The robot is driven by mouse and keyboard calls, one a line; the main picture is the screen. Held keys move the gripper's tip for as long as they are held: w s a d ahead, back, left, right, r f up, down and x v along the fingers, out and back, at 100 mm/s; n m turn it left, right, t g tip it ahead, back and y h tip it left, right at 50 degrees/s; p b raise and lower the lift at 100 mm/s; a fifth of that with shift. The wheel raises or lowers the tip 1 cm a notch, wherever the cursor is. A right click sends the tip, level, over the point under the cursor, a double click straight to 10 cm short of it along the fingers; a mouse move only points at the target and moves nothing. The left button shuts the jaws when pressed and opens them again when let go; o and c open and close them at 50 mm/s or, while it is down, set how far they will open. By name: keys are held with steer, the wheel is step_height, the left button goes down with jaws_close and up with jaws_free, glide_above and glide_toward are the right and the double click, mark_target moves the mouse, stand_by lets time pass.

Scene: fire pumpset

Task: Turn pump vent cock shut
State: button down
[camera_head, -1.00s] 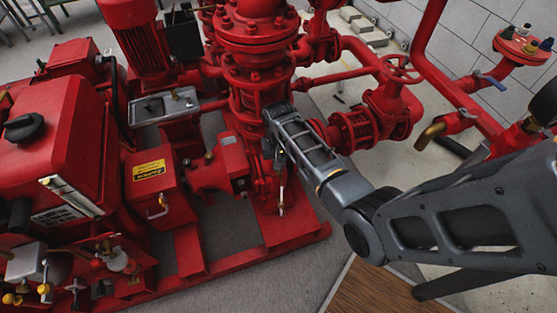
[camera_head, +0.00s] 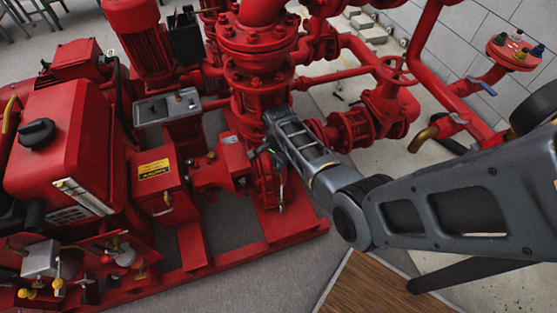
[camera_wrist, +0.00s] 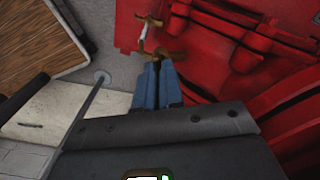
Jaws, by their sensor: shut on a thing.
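My gripper (camera_wrist: 158,66) shows in the wrist view as two blue fingers close together, with their tips at a brass fitting on the red pump casing. The fitting looks like the pump vent cock (camera_wrist: 146,42), with brass parts and a thin pale piece standing out beyond the fingertips. The fingers are shut on it; the exact contact is partly hidden by the fingers. In the head view my gripper (camera_head: 273,150) reaches the side of the red pump (camera_head: 262,185). A small pale piece hangs just below it there, and the cock itself is too small to make out.
A red box with a yellow label (camera_head: 154,169) and a grey-topped box (camera_head: 167,107) stand left of the pump. A wooden surface (camera_head: 372,285) and open floor lie in front.

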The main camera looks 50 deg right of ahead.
steer(key=m+p, duration=0.1)
steer(key=m, duration=0.3)
steer(key=shift+w+a+m, duration=0.1)
steer(key=shift+w+m, duration=0.05)
steer(key=shift+m, duration=0.15)
stand_by(0.4)
steer(key=c, duration=1.3)
jaws_free()
steer(key=shift+o, duration=0.2)
step_height(320, 180, up, 8)
steer(key=shift+f+p, duration=0.1)
steer(key=shift+p, duration=0.6)
